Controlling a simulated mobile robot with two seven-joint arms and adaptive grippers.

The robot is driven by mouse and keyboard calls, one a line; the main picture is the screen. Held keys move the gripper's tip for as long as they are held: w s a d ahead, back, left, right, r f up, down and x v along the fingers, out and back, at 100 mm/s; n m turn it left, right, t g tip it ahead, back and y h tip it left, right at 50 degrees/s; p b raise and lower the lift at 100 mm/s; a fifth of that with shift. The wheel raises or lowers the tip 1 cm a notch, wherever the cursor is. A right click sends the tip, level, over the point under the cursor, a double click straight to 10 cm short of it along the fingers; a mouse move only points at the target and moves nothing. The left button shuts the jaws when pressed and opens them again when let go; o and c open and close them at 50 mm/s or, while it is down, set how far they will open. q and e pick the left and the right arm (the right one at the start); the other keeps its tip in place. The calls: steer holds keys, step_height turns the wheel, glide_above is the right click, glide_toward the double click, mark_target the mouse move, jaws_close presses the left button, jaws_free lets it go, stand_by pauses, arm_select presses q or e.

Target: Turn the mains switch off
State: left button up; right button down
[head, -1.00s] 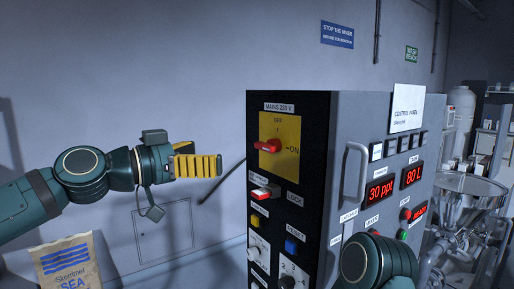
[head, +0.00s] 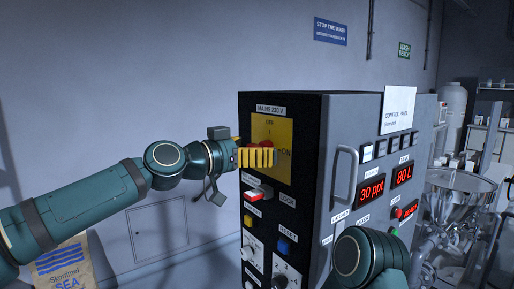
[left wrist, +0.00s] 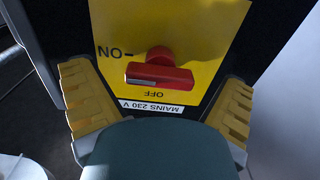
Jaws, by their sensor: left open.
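In the head view the yellow plate (head: 271,128) is on the dark left face of the cabinet, and my gripper partly hides the handle. My left gripper (head: 258,156) is open in front of the plate. In the left wrist view its yellow fingers stand either side of the handle, apart from it. My right gripper is out of view.
Below the plate are a red-and-white lock switch (head: 258,193), a yellow button (head: 247,221), a blue button (head: 282,246) and dials. A handle (head: 343,175) and red displays (head: 371,189) are on the cabinet's grey face. A salt sack (head: 62,270) stands lower left.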

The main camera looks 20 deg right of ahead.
arm_select(q)
steer(key=shift+w+d, duration=0.1)
steer(key=shift+d, duration=0.15)
steer(key=c, duration=1.2)
